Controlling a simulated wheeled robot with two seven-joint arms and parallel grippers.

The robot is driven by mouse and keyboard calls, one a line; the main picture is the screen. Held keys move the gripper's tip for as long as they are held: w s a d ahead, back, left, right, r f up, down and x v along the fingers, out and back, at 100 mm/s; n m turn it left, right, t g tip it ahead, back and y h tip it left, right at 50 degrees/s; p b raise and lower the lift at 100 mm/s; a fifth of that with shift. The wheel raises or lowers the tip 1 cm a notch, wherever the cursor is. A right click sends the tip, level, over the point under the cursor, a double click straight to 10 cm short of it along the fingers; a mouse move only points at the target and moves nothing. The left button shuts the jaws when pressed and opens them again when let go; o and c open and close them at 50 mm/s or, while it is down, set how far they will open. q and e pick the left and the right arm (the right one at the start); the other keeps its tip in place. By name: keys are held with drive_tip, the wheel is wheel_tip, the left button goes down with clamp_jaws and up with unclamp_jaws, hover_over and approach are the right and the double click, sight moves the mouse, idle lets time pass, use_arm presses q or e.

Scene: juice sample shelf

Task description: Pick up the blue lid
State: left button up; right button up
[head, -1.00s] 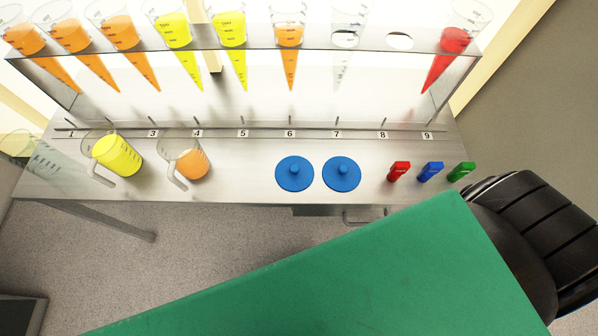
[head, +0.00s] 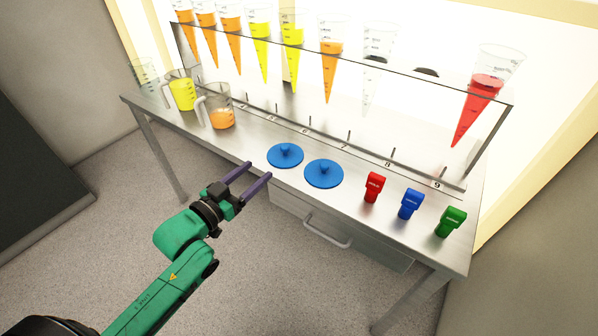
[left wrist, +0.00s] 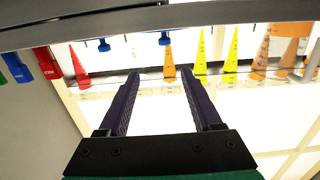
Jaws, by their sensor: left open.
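Two round blue lids with knobs on top lie side by side on the steel bench: the left lid (head: 285,155) and the right lid (head: 323,173). My left gripper (head: 259,170) is open and empty, its two purple fingers pointing toward the left lid from the bench's front edge. The fingertips look short of that lid, with a small gap. In the left wrist view the picture is turned over, and the open fingers (left wrist: 160,73) show with the blue lids (left wrist: 165,38) near the top edge. My right gripper is not in view.
Red (head: 373,187), blue (head: 410,204) and green (head: 450,221) small blocks stand right of the lids. A jug of yellow juice (head: 182,92) and one of orange (head: 221,118) stand left. Behind, a clear rack (head: 400,110) holds several juice cones. A drawer handle (head: 328,232) sticks out below.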

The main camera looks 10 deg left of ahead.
use_arm(q)
approach(282, 149)
drive_tip(key=w, duration=0.1)
drive_tip(key=w+d, duration=0.1)
drive_tip(key=w, duration=0.1)
drive_tip(key=shift+d+r, duration=0.3)
drive_tip(key=shift+r, duration=0.1)
drive_tip(key=x, duration=0.2)
drive_tip(key=b+x, duration=0.1)
drive_tip(key=x, duration=0.2)
drive_tip(key=f+x, duration=0.1)
drive_tip(key=x, duration=0.2)
drive_tip(key=shift+a, duration=0.1)
drive_tip(key=shift+r, duration=0.1)
drive_tip(key=shift+c, duration=1.2)
clamp_jaws()
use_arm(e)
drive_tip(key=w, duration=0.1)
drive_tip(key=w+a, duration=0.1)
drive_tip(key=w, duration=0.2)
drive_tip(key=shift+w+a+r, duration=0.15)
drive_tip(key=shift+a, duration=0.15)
